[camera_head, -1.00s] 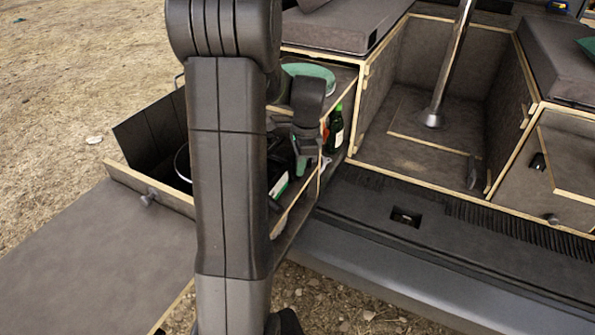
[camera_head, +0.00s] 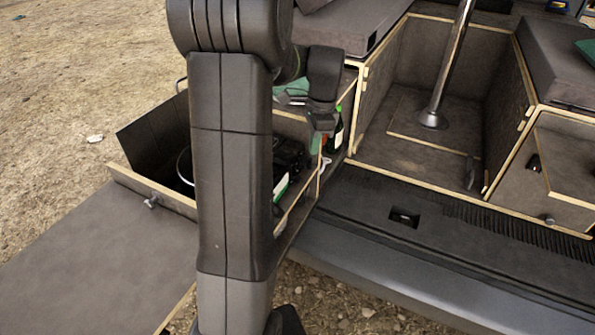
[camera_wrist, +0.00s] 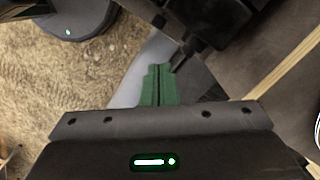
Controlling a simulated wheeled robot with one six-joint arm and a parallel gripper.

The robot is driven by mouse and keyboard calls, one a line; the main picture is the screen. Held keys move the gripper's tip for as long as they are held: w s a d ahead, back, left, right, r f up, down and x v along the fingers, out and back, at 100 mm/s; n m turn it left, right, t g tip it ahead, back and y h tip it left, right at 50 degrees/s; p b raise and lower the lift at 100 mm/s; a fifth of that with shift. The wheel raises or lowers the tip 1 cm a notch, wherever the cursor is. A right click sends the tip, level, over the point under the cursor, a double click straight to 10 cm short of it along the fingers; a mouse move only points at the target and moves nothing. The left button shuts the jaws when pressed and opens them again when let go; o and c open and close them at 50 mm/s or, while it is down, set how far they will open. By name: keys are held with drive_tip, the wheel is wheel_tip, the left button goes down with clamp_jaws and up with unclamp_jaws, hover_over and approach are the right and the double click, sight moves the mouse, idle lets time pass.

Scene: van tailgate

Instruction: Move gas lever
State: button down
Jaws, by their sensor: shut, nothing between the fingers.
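My gripper (camera_wrist: 158,75) shows in the wrist view as two green fingers pressed together, with nothing between them. A black fitting (camera_wrist: 205,25) with a short narrow end pointing at the fingertips stands at the top right of that view. It may be the gas valve and its lever, but I cannot tell for sure. The fingertips look close to that narrow end; contact cannot be made out. In the head view my arm covers much of the side kitchen unit, and I cannot pick out a gas lever there.
A green bottle (camera_head: 337,132) stands in the side unit, right of my wrist. A teal item (camera_head: 291,89) lies behind my arm. An open drawer (camera_head: 168,191) juts out left. The van's box compartment (camera_head: 404,150) with a metal pole (camera_head: 450,65) is at right.

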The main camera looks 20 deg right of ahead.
wheel_tip(320, 180, up, 7)
drive_tip(key=shift+d+r, duration=0.15)
drive_tip(key=shift+d, duration=0.2)
hover_over(299, 177)
wheel_tip(299, 177, down, 11)
drive_tip(key=shift+s+d+r+p, duration=0.1)
drive_tip(key=shift+r+p, duration=0.5)
drive_tip(key=shift+p, duration=0.1)
drive_tip(key=shift+d+r+p, duration=0.2)
drive_tip(key=shift+r+p, duration=0.25)
drive_tip(key=shift+r, duration=0.05)
